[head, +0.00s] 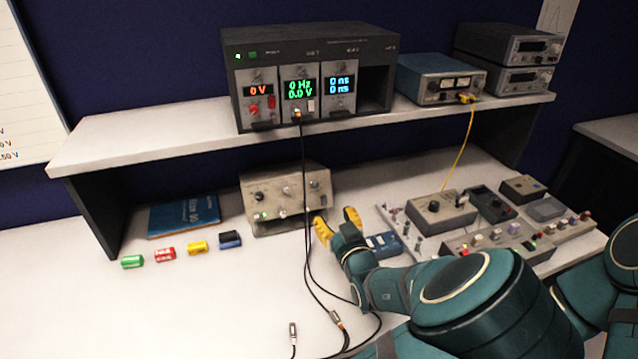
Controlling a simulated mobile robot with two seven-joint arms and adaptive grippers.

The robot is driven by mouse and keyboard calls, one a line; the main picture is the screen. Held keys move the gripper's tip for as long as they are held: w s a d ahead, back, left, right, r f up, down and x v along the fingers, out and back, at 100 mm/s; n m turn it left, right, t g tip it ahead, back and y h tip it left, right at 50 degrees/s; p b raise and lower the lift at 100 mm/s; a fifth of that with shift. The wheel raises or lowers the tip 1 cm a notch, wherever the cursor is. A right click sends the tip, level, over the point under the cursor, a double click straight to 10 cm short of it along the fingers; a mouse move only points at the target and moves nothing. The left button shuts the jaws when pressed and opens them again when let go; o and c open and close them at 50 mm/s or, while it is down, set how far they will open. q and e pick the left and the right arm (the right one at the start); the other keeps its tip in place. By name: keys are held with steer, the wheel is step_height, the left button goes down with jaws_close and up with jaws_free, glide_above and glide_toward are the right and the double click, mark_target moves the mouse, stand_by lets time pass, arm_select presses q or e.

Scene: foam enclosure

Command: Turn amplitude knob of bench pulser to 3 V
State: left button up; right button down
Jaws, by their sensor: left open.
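The likely bench pulser is a beige box (262,191) with several knobs and a small green light, standing on the bench under the shelf. Which knob is amplitude, and where the knobs point, is too small to tell. My left gripper (337,224) is open, its two yellow fingers spread at the box's lower right front corner. It looks empty, and I cannot tell whether it touches the box. My right gripper is out of view. On the shelf, a dark instrument rack (382,48) shows 0 V, 0 Hz, 0.0 V and 0 ns.
A black cable (304,165) hangs from the rack across the box's front to loose leads (337,319). A blue book (184,215) and several small coloured blocks (165,255) lie left. Grey boxes and panels (441,212) crowd the right. The bench's front left is clear.

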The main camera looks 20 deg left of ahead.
mark_target(316, 187)
arm_select(q)
steer(key=x, duration=1.3)
steer(key=shift+b, duration=0.35)
steer(key=shift+c, duration=0.4)
steer(key=shift+s, duration=0.1)
jaws_close()
